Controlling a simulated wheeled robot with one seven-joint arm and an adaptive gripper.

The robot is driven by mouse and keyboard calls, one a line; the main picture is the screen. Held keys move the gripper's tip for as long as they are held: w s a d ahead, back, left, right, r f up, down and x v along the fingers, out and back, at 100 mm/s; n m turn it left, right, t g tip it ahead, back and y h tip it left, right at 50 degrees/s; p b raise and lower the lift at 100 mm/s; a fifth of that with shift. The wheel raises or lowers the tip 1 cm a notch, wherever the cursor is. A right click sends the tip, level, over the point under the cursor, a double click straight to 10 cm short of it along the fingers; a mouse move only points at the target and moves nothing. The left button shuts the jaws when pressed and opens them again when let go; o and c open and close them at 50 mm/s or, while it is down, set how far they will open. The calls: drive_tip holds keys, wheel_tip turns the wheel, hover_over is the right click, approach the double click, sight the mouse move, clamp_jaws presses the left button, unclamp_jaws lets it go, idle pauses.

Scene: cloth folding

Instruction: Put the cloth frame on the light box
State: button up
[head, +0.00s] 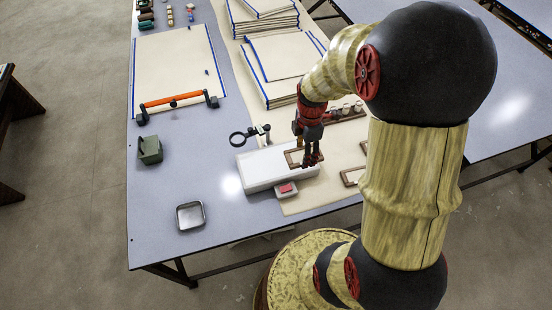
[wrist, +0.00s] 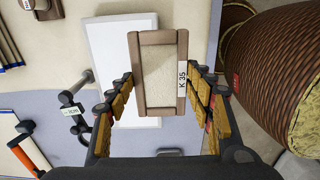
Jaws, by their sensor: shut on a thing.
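My gripper (head: 311,162) is shut on the cloth frame (head: 291,159), a brown wooden rectangle with pale cloth inside. In the wrist view the cloth frame (wrist: 181,45) sits between the fingers of my gripper (wrist: 162,77), with a "K 35" label on its right side. The white light box (head: 258,172) lies on the table under the frame. It also shows in the wrist view (wrist: 112,55), partly hidden by the frame, which extends past its right edge there. I cannot tell whether the frame touches the box.
A magnifier on a stand (head: 238,139) is just behind the light box. A small box with a red top (head: 287,188) is in front of it. Another frame (head: 350,176) lies to the right. A metal tray (head: 190,215) and a green container (head: 150,150) are at left.

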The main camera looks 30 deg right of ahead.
drive_tip(key=w+a+f+b, duration=0.2)
drive_tip(key=w+a+f, duration=0.1)
drive_tip(key=w, duration=0.2)
drive_tip(key=b, duration=0.1)
hover_over(277, 161)
drive_tip(key=f, duration=0.4)
drive_tip(key=shift+s+d+f, duration=0.2)
drive_tip(key=shift+s+f, duration=0.1)
drive_tip(key=shift+s, duration=0.05)
drive_tip(key=shift+w+a+f, duration=0.1)
drive_tip(key=shift+f, duration=0.1)
drive_tip(key=shift+w+a+f+b, duration=0.1)
drive_tip(key=shift+w+f+b, duration=0.1)
drive_tip(key=shift+f+b, duration=1.2)
drive_tip(key=shift+f+p, duration=0.4)
drive_tip(key=shift+p, duration=0.05)
drive_tip(key=shift+f, duration=0.15)
drive_tip(key=o, duration=1.1)
drive_tip(key=shift+o, duration=0.7)
drive_tip(key=shift+r, duration=0.2)
